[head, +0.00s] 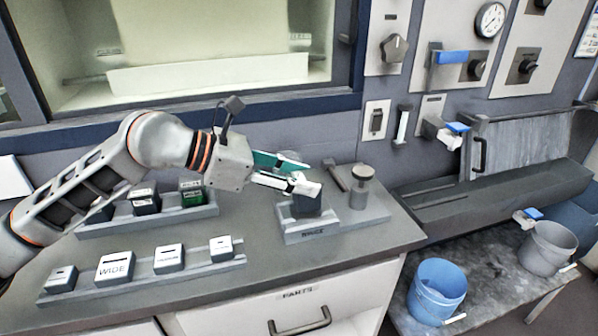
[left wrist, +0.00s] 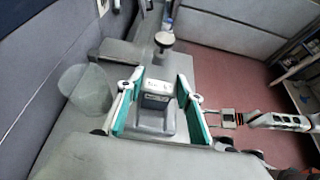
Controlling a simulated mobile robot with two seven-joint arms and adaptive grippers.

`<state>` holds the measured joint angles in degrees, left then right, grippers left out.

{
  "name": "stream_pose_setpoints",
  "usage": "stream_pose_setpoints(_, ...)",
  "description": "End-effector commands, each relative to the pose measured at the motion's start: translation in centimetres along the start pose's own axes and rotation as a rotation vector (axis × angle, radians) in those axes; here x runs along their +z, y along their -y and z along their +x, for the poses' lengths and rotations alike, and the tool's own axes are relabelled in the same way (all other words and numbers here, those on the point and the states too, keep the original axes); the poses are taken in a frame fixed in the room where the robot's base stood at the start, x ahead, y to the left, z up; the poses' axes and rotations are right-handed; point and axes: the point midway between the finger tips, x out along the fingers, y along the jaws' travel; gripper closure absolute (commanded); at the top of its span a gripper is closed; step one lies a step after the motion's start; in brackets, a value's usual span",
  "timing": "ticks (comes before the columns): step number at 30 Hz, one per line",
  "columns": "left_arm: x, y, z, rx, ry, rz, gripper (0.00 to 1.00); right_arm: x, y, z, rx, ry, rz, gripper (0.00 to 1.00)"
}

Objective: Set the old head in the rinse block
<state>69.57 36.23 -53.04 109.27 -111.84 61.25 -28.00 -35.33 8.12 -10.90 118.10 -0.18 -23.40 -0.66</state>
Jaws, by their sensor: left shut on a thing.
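The old head, a dark block with a pale top (head: 307,203), is at the grey rinse block (head: 318,235) marked RINSE, near the counter's right end. My left gripper (head: 298,178) is shut on it from the left, with teal fingers. In the left wrist view the head (left wrist: 155,92) sits upright between both fingers (left wrist: 157,110). Whether its base rests fully in the rinse block is hidden.
A round-topped post (head: 361,188) stands right of the head. A clear cup (left wrist: 85,90) stands behind it. Labelled heads sit on a front rack (head: 150,283) and a back rack (head: 150,224). A blue bucket (head: 436,290) stands lower right. The counter's front right is clear.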

Motion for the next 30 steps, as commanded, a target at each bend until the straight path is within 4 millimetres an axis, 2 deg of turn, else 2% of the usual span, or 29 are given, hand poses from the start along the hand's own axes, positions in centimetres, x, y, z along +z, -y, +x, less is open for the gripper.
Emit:
stream_pose_setpoints(17, 0.17, -0.01, -0.09, 0.002, 0.002, 0.002, 0.90, 0.44, 0.09, 0.07, -0.002, 0.007, 0.000, 0.60)
stream_pose_setpoints(30, 0.11, 0.03, -0.35, 0.007, 0.002, 0.000, 0.90, -0.50, -0.17, -0.11, 0.002, -0.005, -0.001, 0.60)
